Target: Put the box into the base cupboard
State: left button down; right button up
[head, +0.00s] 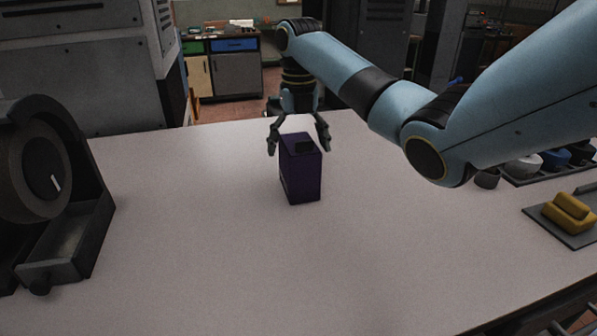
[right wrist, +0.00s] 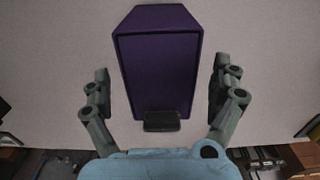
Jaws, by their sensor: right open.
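The dark purple box (head: 301,178) stands upright near the middle of the pale worktop, with a small black piece on its top. My right gripper (head: 298,146) is over the box from above, its open fingers on either side of the box's upper end. In the right wrist view the box (right wrist: 158,70) lies between the two fingers (right wrist: 162,90), with gaps on both sides. It is not held. I cannot make out a base cupboard for certain; a grey cabinet with a blue drawer (head: 236,72) stands on the floor beyond the worktop. My left gripper is not in view.
A dark machine with a round part and an open tray (head: 68,250) stands at the left of the worktop (head: 200,240). A yellow object (head: 570,212) sits on a dark tray at the right, with several small round items behind. The worktop around the box is clear.

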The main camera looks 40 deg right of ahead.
notch_tip(320, 180, down, 4)
jog(key=shift+s+a+p, duration=0.1)
jog(key=shift+s+p, duration=0.05)
jog(key=shift+p, duration=0.25)
jog(key=shift+f, duration=0.25)
jog(key=c, duration=1.1)
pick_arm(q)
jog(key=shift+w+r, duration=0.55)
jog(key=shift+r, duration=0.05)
pick_arm(e)
jog(key=shift+c, duration=0.8)
